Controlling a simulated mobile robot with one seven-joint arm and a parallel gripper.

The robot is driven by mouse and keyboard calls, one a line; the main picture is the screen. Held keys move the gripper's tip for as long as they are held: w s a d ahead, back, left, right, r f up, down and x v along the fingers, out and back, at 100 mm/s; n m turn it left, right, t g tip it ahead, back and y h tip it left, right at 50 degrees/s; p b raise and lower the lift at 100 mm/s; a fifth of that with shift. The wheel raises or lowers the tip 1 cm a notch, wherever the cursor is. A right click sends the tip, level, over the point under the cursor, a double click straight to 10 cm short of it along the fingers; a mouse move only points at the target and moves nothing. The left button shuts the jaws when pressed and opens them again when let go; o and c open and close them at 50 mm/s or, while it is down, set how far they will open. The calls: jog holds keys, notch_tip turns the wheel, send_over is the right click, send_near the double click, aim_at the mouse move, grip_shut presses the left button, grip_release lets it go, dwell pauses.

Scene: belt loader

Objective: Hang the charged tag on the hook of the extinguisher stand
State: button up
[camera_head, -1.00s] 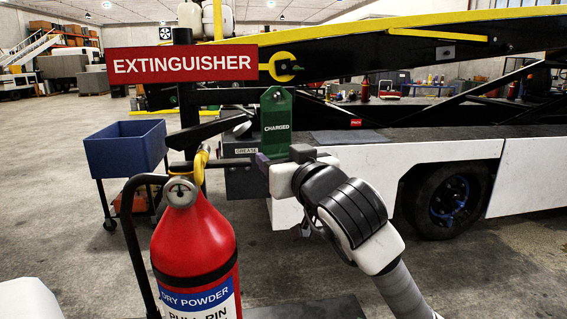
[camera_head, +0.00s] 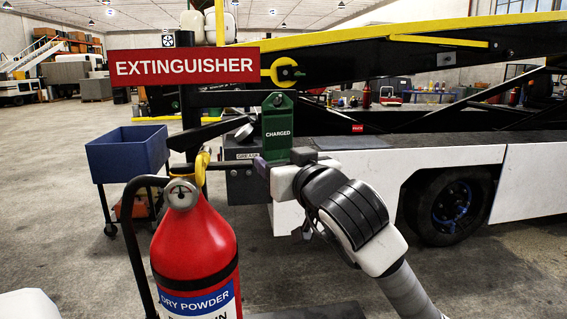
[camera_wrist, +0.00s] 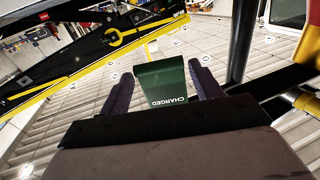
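The green CHARGED tag (camera_head: 278,125) is upright, with a hole near its top. My gripper (camera_head: 273,160) is shut on its lower part; the wrist view shows the tag (camera_wrist: 162,82) between the two purple fingers (camera_wrist: 162,88). The extinguisher stand has a dark post (camera_head: 190,110) and a red EXTINGUISHER sign (camera_head: 184,65). A thin dark bar (camera_head: 232,98), seemingly the hook, runs right from the post below the sign. Its right end meets the tag's top in the picture. I cannot tell whether it passes through the hole.
A red extinguisher (camera_head: 195,250) stands in front of the post, left of my arm. A blue bin cart (camera_head: 128,155) is behind on the left. The belt loader (camera_head: 400,170) fills the background at right. Open floor lies at far left.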

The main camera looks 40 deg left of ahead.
jog(key=shift+o, duration=1.4)
jog(key=shift+d, duration=0.1)
jog(key=b+v, duration=0.1)
jog(key=v, duration=1.2)
jog(key=shift+s+d+b, duration=0.2)
jog(key=shift+d+b, duration=0.1)
jog(key=shift+b, duration=0.05)
jog(key=shift+r, duration=0.1)
